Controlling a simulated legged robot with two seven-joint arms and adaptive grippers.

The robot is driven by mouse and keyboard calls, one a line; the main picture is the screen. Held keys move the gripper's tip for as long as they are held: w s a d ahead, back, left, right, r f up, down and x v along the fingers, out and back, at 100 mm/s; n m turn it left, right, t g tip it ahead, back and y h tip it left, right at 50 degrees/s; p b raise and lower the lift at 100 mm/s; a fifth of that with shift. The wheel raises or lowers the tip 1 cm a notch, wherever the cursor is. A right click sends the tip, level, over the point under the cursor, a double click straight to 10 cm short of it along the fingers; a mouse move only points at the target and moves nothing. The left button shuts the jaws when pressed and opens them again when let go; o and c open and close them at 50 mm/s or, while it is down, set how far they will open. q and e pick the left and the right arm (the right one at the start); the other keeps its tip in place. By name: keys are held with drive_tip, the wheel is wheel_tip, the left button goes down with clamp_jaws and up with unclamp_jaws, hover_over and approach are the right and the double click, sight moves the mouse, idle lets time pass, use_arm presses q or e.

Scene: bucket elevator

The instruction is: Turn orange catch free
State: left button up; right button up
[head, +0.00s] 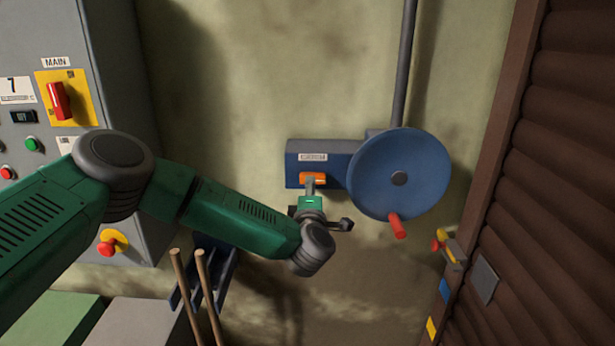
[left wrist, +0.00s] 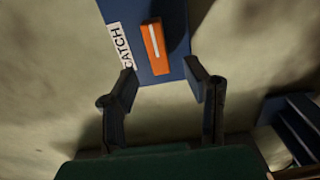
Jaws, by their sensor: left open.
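The orange catch (head: 313,179) is a small orange bar on the front of a blue box (head: 328,164) on the wall. In the left wrist view the orange catch (left wrist: 155,47) has a white line along it and lies beside a white label (left wrist: 121,46) reading CATCH. My left gripper (head: 311,185) is just below the catch in the head view. In the left wrist view its two fingers (left wrist: 160,80) are spread wide with nothing between them, and the catch lies beyond their tips. My right gripper is not in view.
A blue wheel (head: 373,172) with a red handle (head: 397,226) stands right of the box. A grey cabinet (head: 105,95) with switches stands at left. Wooden sticks (head: 207,290) stand below my left arm. A brown ribbed shutter (head: 550,170) closes off the right.

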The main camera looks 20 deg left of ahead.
sight(318, 180)
use_arm(q)
drive_tip(key=w, duration=0.3)
drive_tip(key=w+p, duration=0.1)
drive_tip(key=w, duration=0.1)
drive_tip(key=shift+w+d+r, duration=0.2)
drive_tip(key=shift+w+d, duration=0.05)
drive_tip(key=a, duration=0.1)
drive_tip(key=w+a, duration=0.1)
drive_tip(key=shift+w+a+f, duration=0.15)
drive_tip(key=shift+a+f, duration=0.05)
drive_tip(key=shift+a, duration=0.4)
drive_tip(key=shift+d+r, duration=0.1)
drive_tip(key=shift+d, duration=0.45)
drive_tip(key=c, duration=0.6)
drive_tip(key=shift+d, duration=0.35)
clamp_jaws()
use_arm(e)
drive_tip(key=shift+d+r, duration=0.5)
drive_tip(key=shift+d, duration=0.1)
